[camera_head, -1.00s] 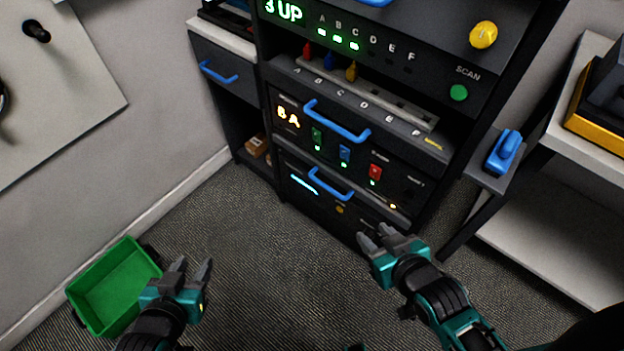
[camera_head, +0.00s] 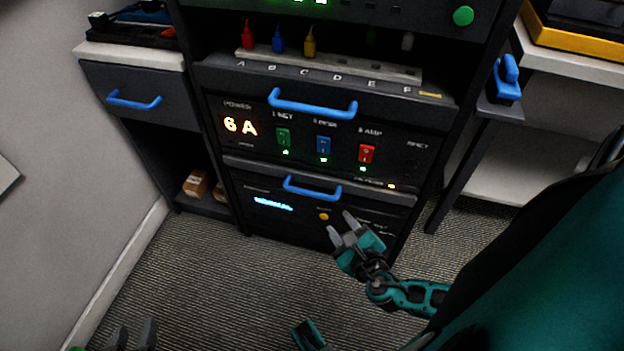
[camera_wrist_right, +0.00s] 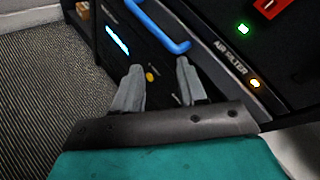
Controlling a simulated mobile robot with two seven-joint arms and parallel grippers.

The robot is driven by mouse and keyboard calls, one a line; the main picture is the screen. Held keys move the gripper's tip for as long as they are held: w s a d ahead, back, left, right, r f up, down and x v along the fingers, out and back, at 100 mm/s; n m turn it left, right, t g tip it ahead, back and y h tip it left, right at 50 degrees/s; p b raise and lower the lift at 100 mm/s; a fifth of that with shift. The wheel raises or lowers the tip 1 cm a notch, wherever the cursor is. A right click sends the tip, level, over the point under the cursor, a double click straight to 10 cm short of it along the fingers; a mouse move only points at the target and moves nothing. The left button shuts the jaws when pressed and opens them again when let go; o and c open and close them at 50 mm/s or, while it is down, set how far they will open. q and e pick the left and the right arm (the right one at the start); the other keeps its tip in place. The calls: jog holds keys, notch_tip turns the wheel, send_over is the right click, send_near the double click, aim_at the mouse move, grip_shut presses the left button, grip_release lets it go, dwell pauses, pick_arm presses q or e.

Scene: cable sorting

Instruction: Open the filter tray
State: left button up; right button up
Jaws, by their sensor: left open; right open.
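The filter tray front (camera_head: 240,169) is a dark strip low in the rack with a blue bar handle (camera_head: 312,189), flush with the rack. The wrist view shows an "AIR FILTER" label (camera_wrist_right: 229,56) and an amber light on it, beside the blue handle (camera_wrist_right: 158,24). My right gripper (camera_head: 341,227) is open and empty, below and right of the handle, apart from it. In the right wrist view its spread fingers (camera_wrist_right: 158,78) point toward the lower panel. My left gripper (camera_head: 133,336) is open at the bottom left edge, mostly cut off.
A power panel (camera_head: 395,143) with green, blue and red switches and a larger blue handle (camera_head: 313,106) sits above the tray. A grey drawer (camera_head: 150,95) stands left, a side table (camera_head: 580,65) right. The carpet (camera_head: 225,290) before the rack is clear.

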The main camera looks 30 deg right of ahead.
aim_at(311, 191)
jog(key=w+f+n+t+b, duration=0.1)
jog(key=w+n+b, duration=0.1)
jog(key=w+n, duration=0.2)
jog(key=w+f+n+t+y+b, duration=0.1)
jog(key=w+n+b, duration=0.1)
jog(key=w, duration=0.3)
jog(key=w+d+f+n+y+b, duration=0.1)
jog(key=w+f+n+b, duration=0.1)
jog(key=w+n, duration=0.2)
jog(key=shift+w+n+t, duration=0.3)
jog(key=shift+n+t, duration=0.1)
jog(key=shift+n, duration=0.4)
pick_arm(q)
jog(key=shift+h, duration=0.4)
jog(key=shift+w+d+f+b, duration=0.15)
jog(key=shift+d+f, duration=0.15)
jog(key=shift+f, duration=0.4)
jog(key=shift+w+d+f+b, duration=0.1)
jog(key=shift+w+d+f, duration=0.15)
jog(key=shift+f, duration=0.45)
jog(key=shift+w+d+f+b, duration=0.1)
jog(key=shift+d+f, duration=0.2)
jog(key=shift+f, duration=0.4)
pick_arm(e)
jog(key=shift+w, duration=0.5)
jog(key=c, duration=0.7)
grip_shut()
pick_arm(q)
jog(key=shift+a+f, duration=0.1)
